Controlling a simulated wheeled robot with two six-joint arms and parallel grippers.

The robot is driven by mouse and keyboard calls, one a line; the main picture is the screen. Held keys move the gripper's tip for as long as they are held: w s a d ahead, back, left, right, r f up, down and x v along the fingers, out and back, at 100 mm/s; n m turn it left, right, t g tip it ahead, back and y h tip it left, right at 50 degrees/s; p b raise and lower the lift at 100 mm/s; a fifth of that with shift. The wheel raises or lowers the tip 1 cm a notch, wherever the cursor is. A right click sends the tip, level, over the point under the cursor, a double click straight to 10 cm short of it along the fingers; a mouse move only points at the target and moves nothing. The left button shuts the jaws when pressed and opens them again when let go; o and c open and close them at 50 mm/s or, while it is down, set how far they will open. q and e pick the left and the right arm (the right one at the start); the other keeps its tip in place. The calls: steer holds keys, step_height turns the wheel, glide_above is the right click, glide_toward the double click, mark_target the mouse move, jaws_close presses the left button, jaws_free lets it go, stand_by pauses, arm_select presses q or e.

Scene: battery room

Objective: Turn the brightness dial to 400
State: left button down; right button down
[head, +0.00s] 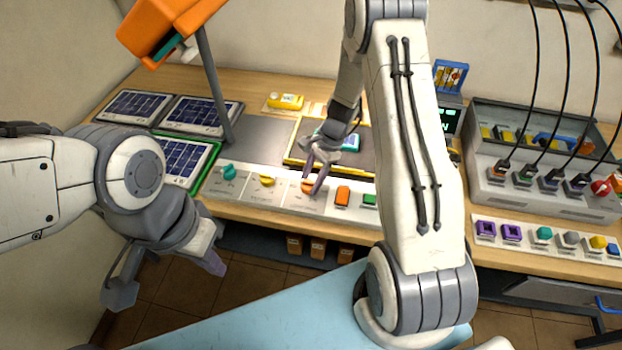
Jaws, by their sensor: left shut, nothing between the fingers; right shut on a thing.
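A white control strip (248,195) along the table's front edge carries a teal dial (229,172), a yellow dial (267,180) and an orange dial (307,187). Their labels and scale marks are too small to read, so I cannot tell which is marked brightness or where it points. My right gripper (314,183) reaches down from above and is shut on the orange dial, partly hiding it. My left gripper (214,263) is shut and empty, hanging in front of the table, below the strip.
An orange lamp (165,28) on a grey post stands at the left, near several solar panels (190,155). Orange (342,196) and green (370,200) buttons sit right of the dials. A grey cabled box (545,185) stands at the right. A green-lit display (447,120) is partly hidden by my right arm.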

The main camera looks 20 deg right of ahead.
steer(key=shift+w, duration=0.1)
steer(key=shift+c, duration=1.6)
jaws_free()
steer(key=b+v, duration=0.1)
steer(key=v, duration=0.9)
steer(key=shift+r+b, duration=0.25)
steer(key=shift+b, duration=0.05)
